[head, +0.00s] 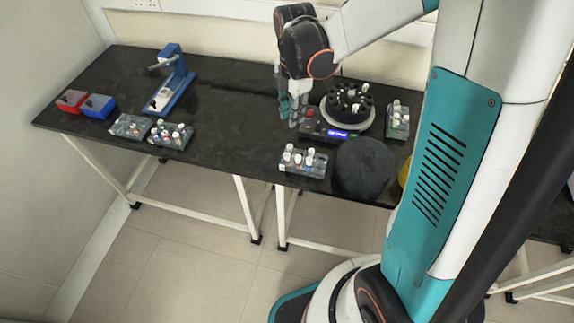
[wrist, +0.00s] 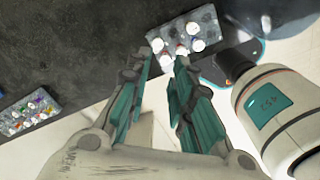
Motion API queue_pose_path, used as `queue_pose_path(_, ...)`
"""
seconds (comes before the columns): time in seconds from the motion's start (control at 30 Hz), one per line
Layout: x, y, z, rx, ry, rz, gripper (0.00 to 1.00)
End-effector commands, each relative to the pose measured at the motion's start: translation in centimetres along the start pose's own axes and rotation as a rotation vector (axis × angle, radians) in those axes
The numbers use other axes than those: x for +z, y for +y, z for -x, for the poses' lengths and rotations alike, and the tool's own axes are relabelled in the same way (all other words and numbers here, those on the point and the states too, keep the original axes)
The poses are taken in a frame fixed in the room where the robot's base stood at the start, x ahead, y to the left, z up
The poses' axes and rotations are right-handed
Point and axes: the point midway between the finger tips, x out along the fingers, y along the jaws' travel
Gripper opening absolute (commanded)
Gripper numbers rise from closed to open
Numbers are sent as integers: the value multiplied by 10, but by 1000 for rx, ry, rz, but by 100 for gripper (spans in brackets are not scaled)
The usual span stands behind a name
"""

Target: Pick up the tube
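The frames do not show which tube the task means. In the wrist view, capped tubes (wrist: 198,45) show in a rack (wrist: 208,18) just beyond my fingertips. My gripper (head: 292,117) points down above the dark table, behind the front rack and left of the round device. In the wrist view my gripper (wrist: 168,58) has its teal-padded fingers apart, with nothing between them.
A round device with a black tube rotor (head: 350,100) and a lit display stands right of my gripper. Another rack (head: 397,122) is beside it. A dark round object (head: 364,168) is at the front edge. Two racks, red (head: 71,101) and blue (head: 97,106) boxes and a blue stand (head: 175,80) are left.

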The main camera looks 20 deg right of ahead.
Motion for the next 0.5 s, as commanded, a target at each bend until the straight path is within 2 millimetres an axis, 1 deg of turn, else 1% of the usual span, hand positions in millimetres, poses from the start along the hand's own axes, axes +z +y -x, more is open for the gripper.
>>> queue_pose_path(0.03,-7,-2,0,0,0,102,21)
queue_pose_path(0.1,-14,-3,1,0,0,232,21)
queue_pose_path(0.2,-20,-5,2,0,0,368,21)
queue_pose_path(0.37,-25,-6,-2,0,0,464,21)
queue_pose_path(0.47,-25,-6,-14,0,0,472,21)
queue_pose_path(0.5,-25,-6,-22,0,0,471,21)
